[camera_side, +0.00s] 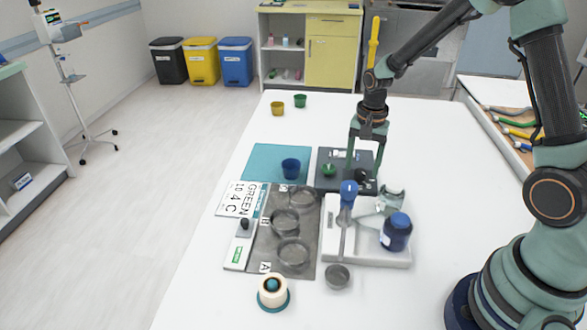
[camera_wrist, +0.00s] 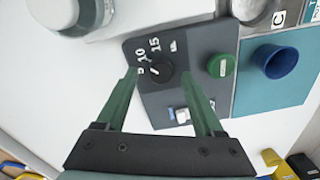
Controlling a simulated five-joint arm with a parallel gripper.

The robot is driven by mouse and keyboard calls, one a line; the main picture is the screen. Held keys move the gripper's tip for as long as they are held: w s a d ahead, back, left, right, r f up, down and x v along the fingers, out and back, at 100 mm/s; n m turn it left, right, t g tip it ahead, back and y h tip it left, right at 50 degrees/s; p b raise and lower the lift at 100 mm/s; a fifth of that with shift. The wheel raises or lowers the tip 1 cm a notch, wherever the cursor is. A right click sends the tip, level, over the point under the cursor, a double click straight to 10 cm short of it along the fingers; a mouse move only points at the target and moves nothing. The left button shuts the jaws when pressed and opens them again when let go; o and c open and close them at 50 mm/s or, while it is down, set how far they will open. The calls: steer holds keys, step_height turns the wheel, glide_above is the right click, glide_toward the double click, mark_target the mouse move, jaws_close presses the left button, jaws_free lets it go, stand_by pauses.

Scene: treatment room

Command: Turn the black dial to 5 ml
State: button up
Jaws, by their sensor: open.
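The black dial (camera_wrist: 160,72) sits on a dark grey panel (camera_wrist: 205,42), with white marks 5, 10, 15 and ml printed beside it. A small pale mark shows on the dial's side near the 5 and 10, but which number it points to is too small to tell. My gripper (camera_wrist: 158,80) is open, its two green fingers apart on either side of the dial in the wrist view. In the side view my gripper (camera_side: 364,166) points down over the panel (camera_side: 325,184), and the dial (camera_side: 361,175) shows between the fingers. Contact with the dial cannot be told.
A green knob (camera_wrist: 221,66) and a white switch (camera_wrist: 181,115) share the panel. A blue cup (camera_side: 291,168) stands on a teal mat (camera_side: 262,160) beside it. A white tray (camera_side: 370,257) with a blue-capped jar (camera_side: 396,232) lies in front. The table behind is mostly clear.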

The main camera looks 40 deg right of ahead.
steer(key=shift+f, duration=0.7)
jaws_close()
steer(key=n, duration=0.4)
steer(key=shift+n, duration=2.4)
steer(key=shift+d, duration=0.1)
